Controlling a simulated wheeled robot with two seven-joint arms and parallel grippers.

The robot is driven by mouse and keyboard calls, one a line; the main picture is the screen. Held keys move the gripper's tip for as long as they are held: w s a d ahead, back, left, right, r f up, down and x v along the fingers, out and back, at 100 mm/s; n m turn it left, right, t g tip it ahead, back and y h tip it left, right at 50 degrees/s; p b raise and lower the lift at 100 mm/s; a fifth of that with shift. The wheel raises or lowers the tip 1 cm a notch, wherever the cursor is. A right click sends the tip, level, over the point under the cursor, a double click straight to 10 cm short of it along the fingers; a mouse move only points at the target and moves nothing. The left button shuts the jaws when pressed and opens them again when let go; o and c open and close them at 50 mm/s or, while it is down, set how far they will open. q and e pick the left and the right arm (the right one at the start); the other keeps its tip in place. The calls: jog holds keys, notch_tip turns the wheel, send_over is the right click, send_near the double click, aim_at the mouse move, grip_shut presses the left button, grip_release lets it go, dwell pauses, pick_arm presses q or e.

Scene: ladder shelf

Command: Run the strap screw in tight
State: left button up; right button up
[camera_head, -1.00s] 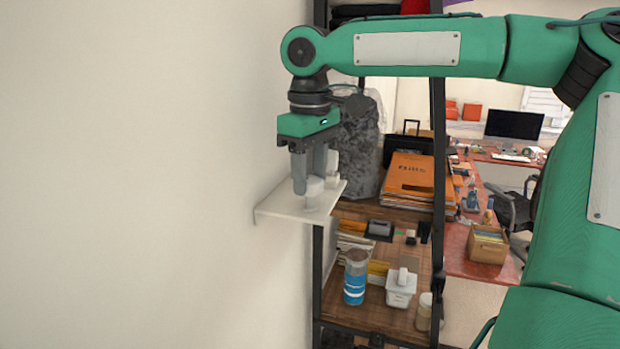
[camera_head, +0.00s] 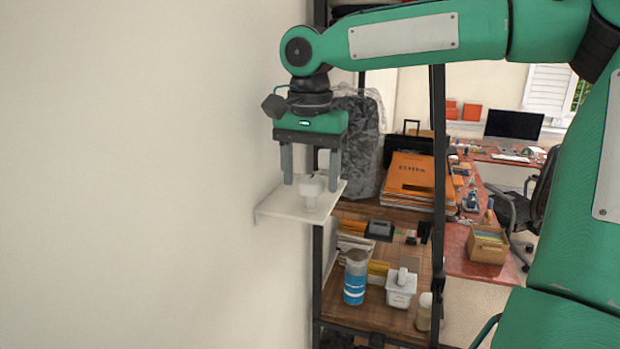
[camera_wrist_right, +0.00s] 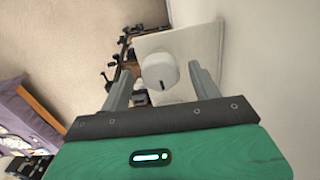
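A white round screw knob (camera_head: 311,189) stands upright on a small white plate (camera_head: 275,207) that juts from the wall beside the shelf post. My right gripper (camera_head: 310,184) points down over the plate, open, with one finger on each side of the knob and gaps between. In the right wrist view the knob (camera_wrist_right: 158,70) shows a dark mark on its face, between the open fingers (camera_wrist_right: 160,88), touching neither. A white upright piece (camera_head: 324,158) behind the knob is partly hidden by the gripper. No strap can be made out clearly. My left gripper is not in view.
The dark-framed ladder shelf (camera_head: 438,190) stands just right of the plate. It holds a grey wrapped bundle (camera_head: 358,140), orange folders (camera_head: 410,178), a blue-banded jar (camera_head: 355,278) and a white tub (camera_head: 401,290). The bare wall (camera_head: 140,180) is on the left.

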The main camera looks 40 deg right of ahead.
aim_at(310, 179)
jog(key=o, duration=0.8)
jog(key=shift+r, duration=0.1)
jog(key=shift+r, duration=3.4)
jog(key=shift+f, duration=0.1)
